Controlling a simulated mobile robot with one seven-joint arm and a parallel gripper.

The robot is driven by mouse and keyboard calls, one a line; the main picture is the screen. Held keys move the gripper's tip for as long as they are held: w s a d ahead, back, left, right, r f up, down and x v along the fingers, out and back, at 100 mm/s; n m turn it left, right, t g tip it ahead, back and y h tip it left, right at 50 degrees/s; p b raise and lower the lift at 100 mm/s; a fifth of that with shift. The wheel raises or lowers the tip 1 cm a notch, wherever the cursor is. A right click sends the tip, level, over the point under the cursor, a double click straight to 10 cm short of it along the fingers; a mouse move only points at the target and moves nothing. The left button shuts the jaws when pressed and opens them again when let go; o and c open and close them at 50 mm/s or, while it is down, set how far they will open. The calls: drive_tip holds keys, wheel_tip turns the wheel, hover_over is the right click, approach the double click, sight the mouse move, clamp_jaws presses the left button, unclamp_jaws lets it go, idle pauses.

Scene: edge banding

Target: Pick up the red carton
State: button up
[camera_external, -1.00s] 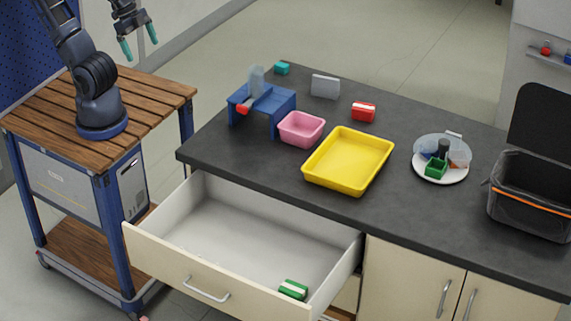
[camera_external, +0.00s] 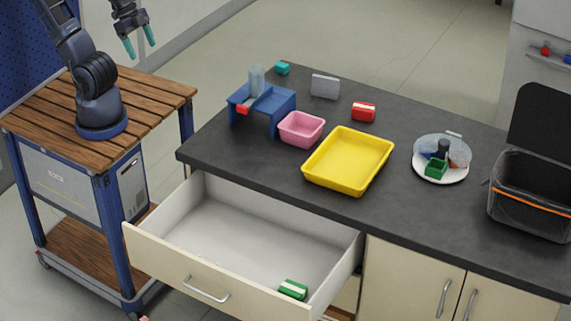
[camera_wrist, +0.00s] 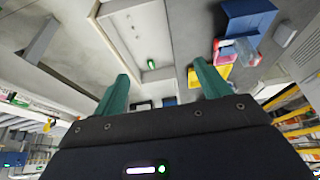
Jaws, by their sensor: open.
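A small red carton (camera_external: 363,111) with a white stripe lies on the dark countertop, behind the yellow tray. My gripper (camera_external: 139,42) hangs in the air above the wooden cart at the upper left, far to the left of the carton. Its two teal fingers are apart with nothing between them. In the wrist view the open fingers (camera_wrist: 160,90) frame the lower middle, with the drawer and counter beyond; I cannot make out the red carton there.
A yellow tray (camera_external: 322,180), pink bin (camera_external: 301,141), blue stand (camera_external: 286,104), grey box (camera_external: 325,87) and teal block (camera_external: 282,68) are on the counter. To the right are a white plate (camera_external: 440,178) and black basket (camera_external: 530,205). The open drawer (camera_external: 230,235) holds a green carton (camera_external: 293,290).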

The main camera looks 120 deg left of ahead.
drive_tip(key=shift+w, duration=0.1)
drive_tip(key=w+a+r+y, duration=0.1)
drive_tip(key=w+a, duration=0.2)
drive_tip(key=w, duration=0.6)
drive_tip(key=w+a+r, duration=0.2)
drive_tip(key=w+a, duration=0.2)
drive_tip(key=w, duration=0.6)
drive_tip(key=n+t, duration=0.1)
drive_tip(key=n, duration=0.1)
hover_over(359, 108)
drive_tip(key=s, duration=0.4)
wheel_tip(359, 108, down, 31)
drive_tip(key=x, duration=0.5)
drive_tip(key=shift+w+d, duration=0.15)
drive_tip(key=shift+w, duration=0.05)
drive_tip(key=shift+s+d+x, duration=0.1)
drive_tip(key=shift+x, duration=1.15)
drive_tip(key=shift+s+d+x, duration=0.1)
drive_tip(key=shift+x, duration=1.2)
drive_tip(key=c, duration=1.1)
